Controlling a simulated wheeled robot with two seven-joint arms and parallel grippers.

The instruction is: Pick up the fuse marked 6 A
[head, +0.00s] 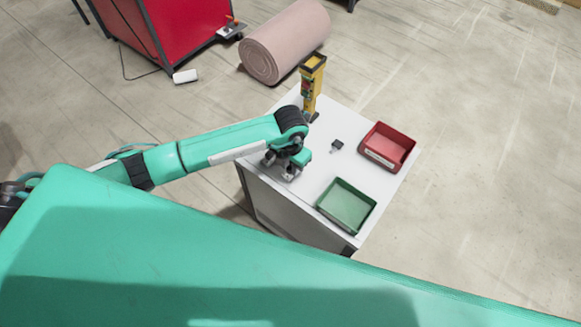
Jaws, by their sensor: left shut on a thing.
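My left gripper (281,172) is low over the left edge of the white-topped cabinet (325,175). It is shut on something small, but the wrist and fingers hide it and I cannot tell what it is. A small dark object (337,146) lies on the cabinet top to the right of the gripper, apart from it; it is too small to tell what it is. No 6 A marking can be read anywhere. My right gripper is not in view.
A red bin (404,142) stands at the cabinet's right edge and a green bin (356,195) at its front. A yellow upright device (313,78) stands at the back corner. A rolled pink mat (285,42) and a red cabinet (182,30) are on the floor beyond.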

